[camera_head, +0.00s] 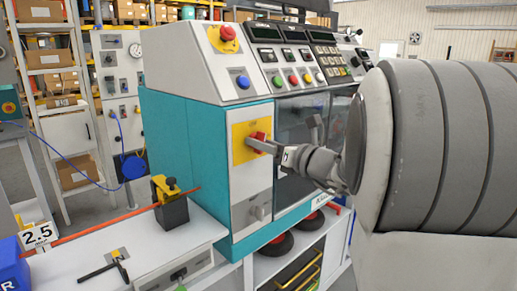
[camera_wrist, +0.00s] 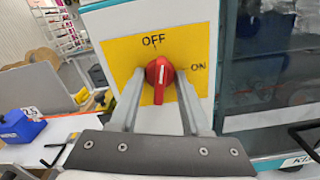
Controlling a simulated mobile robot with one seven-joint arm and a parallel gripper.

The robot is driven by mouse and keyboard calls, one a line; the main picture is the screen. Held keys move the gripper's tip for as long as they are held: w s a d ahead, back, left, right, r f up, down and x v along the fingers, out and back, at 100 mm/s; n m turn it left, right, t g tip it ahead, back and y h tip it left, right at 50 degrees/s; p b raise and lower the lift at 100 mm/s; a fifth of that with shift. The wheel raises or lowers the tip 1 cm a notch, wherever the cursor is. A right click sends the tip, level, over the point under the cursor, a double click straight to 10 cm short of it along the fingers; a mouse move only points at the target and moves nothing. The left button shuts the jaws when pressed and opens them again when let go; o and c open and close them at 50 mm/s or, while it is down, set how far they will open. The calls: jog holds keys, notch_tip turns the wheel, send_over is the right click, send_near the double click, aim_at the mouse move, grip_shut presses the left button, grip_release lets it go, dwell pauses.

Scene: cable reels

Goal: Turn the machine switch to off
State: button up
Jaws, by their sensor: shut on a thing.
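The machine switch is a red rotary knob (camera_wrist: 158,72) on a yellow plate (camera_wrist: 197,40) on the machine's front, also seen in the head view (camera_head: 259,137). The plate reads OFF above the knob and ON to its right. The white line on the knob stands nearly upright, towards OFF. My gripper (camera_head: 267,146) comes in from the right in the head view. In the wrist view its two fingers (camera_wrist: 160,88) stand on either side of the knob, shut on it. My gripper hides part of the knob in the head view.
A red emergency button (camera_head: 227,33) and a blue button (camera_head: 243,82) sit above the plate. A dark machine window (camera_head: 300,118) is to its right. A white bench (camera_head: 140,262) with a yellow-black device (camera_head: 172,205) stands at the lower left.

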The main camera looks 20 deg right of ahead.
jog(key=shift+f+n+b, duration=0.15)
jog(key=shift+n+b, duration=0.85)
jog(key=shift+b, duration=0.25)
jog(key=o, duration=0.9)
jog(key=shift+o, duration=0.2)
jog(key=v, duration=0.8)
